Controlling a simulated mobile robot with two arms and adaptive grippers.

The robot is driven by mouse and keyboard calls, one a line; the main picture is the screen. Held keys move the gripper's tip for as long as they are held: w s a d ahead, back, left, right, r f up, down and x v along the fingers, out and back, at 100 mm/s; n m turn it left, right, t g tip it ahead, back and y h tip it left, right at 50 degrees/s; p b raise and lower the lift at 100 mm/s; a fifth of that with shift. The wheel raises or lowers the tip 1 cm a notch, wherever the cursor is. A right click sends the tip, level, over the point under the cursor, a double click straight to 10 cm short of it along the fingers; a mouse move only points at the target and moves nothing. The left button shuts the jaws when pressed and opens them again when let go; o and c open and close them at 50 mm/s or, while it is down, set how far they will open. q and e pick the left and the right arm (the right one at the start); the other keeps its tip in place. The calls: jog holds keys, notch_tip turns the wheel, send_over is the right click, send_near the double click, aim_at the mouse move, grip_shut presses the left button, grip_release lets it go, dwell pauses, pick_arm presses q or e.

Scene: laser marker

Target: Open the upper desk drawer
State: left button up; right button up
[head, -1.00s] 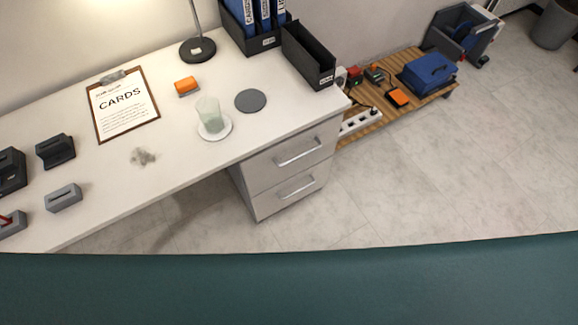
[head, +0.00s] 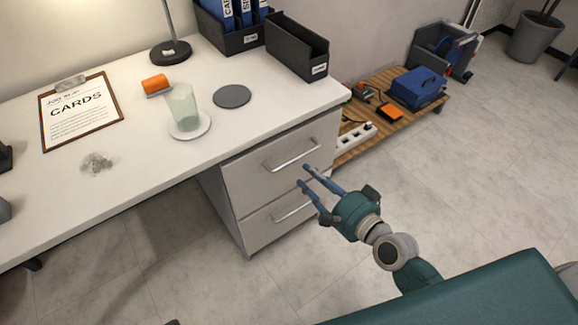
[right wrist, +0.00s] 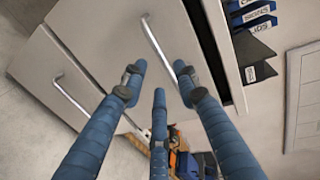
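The upper desk drawer (head: 260,160) is shut, with a silver bar handle (head: 291,156) across its front. The same handle shows in the right wrist view (right wrist: 158,45), ahead of the fingertips and between the upper two. The lower drawer (head: 262,227) is shut too, with its own handle (head: 294,211). My right gripper (head: 304,177) is open and empty, its blue fingers spread and pointing at the drawer front. In the head view its tips lie just below the upper handle. I cannot tell if they touch anything. My left gripper is not in view.
On the white desk (head: 150,185) stand a glass (head: 182,105), a grey disc (head: 231,96), a clipboard (head: 80,112) and black file holders (head: 297,52). A low wooden platform (head: 345,143) with a power strip (head: 352,136) lies right of the drawers. The floor in front is clear.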

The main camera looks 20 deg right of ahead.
aim_at(292, 160)
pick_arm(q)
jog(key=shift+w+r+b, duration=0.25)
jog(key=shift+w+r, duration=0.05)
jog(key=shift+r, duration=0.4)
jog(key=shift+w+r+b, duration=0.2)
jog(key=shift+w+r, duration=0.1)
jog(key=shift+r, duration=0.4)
pick_arm(e)
jog(key=shift+x, duration=4.45)
grip_shut()
